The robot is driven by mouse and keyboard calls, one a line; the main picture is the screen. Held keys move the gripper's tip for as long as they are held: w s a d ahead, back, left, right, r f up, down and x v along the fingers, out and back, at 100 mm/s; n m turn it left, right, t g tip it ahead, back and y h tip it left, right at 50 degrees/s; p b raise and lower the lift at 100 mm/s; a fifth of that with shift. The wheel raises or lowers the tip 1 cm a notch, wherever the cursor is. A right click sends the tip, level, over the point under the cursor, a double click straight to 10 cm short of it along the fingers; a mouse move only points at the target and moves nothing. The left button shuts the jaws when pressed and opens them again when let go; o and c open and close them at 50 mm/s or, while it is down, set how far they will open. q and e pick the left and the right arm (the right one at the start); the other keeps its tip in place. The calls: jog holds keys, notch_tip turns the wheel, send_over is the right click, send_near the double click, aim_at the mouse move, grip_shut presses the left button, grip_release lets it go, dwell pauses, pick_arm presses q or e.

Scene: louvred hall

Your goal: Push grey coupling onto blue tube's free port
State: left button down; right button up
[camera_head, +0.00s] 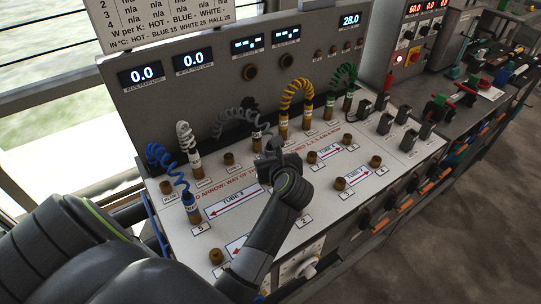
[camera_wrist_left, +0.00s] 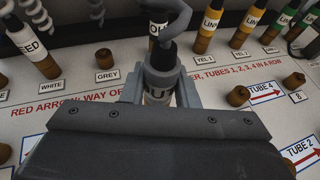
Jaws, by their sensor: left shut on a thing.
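My left gripper (camera_head: 273,167) is shut on the grey coupling (camera_wrist_left: 160,72), a dark-collared fitting with a light label band and a grey hose (camera_wrist_left: 179,18) bending up from its top. It looks upright above the panel. The gripper body hides its lower end, so I cannot tell whether it touches a port. The blue coupling (camera_head: 192,208) stands upright at port 5, at the left end of the TUBE 3 arrow (camera_head: 235,202). The other end of TUBE 3 is hidden behind my gripper and arm. My right gripper is not in view.
Behind the held coupling stands another labelled fitting (camera_wrist_left: 158,28). A bare GREY port (camera_wrist_left: 105,58) is at its left, a bare TUBE 4 port (camera_wrist_left: 238,96) at its right. Yellow (camera_head: 307,115) and green (camera_head: 348,98) hose couplings stand further right. The display panel (camera_head: 210,85) rises behind.

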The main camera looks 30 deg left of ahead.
pick_arm(q)
jog(key=shift+f, duration=0.3)
dwell(0.4)
jog(key=shift+f+b, duration=1.35)
jog(key=shift+f, duration=0.1)
jog(key=shift+r, duration=0.1)
jog(key=c, duration=1)
grip_release()
jog(key=shift+c, duration=0.2)
